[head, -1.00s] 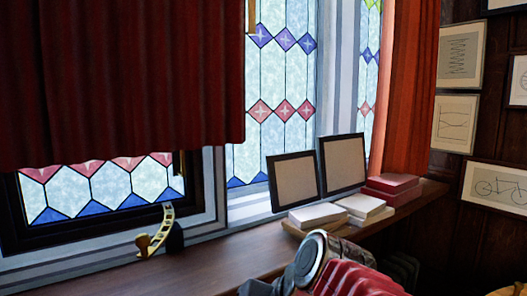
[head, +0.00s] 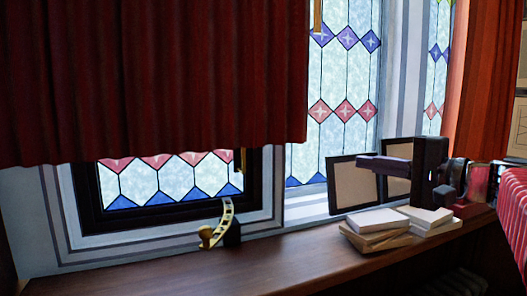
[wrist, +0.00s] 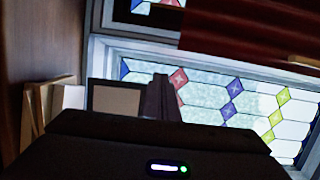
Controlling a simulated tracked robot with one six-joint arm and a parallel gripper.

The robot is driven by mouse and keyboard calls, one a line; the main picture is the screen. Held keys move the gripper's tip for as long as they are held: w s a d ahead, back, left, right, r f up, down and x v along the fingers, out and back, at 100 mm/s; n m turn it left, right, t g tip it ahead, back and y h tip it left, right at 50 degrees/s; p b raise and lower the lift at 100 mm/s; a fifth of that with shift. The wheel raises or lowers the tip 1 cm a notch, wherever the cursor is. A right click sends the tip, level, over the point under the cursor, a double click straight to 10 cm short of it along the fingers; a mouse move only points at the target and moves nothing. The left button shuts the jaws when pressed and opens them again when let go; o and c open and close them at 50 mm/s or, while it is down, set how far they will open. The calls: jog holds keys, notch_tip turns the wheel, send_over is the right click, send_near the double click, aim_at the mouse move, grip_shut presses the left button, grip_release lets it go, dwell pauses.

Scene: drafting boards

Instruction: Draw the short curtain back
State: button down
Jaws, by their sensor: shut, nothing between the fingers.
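The short dark red curtain (head: 160,80) hangs across the upper left of the head view, covering most of the left window; its lower hem is well above the sill. It also shows at the upper right of the wrist view (wrist: 240,32). My gripper (head: 370,162) is shut and empty, pointing left above the books, in front of the picture frames and to the right of the curtain's edge, apart from it. Its closed fingers also show in the wrist view (wrist: 162,95). The curtain's top is out of view.
The wooden sill (head: 290,258) holds stacked books (head: 382,222), two framed pictures (head: 354,186) and a brass window stay (head: 222,225). A longer orange-red curtain (head: 487,80) hangs at the right. The sill's front middle is clear.

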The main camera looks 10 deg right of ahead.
jog(key=shift+d+r+t, duration=0.4)
jog(key=shift+d+r, duration=0.3)
jog(key=shift+d, duration=0.1)
jog(key=w+a, duration=0.8)
jog(key=shift+a, duration=0.15)
jog(key=shift+w, duration=0.1)
dwell(0.5)
jog(key=s+a, duration=0.3)
jog(key=a, duration=1.2)
jog(key=s+a, duration=0.3)
jog(key=a, duration=1.3)
jog(key=s+a, duration=0.3)
jog(key=a, duration=1.3)
jog(key=shift+s, duration=0.15)
jog(key=shift+a, duration=0.1)
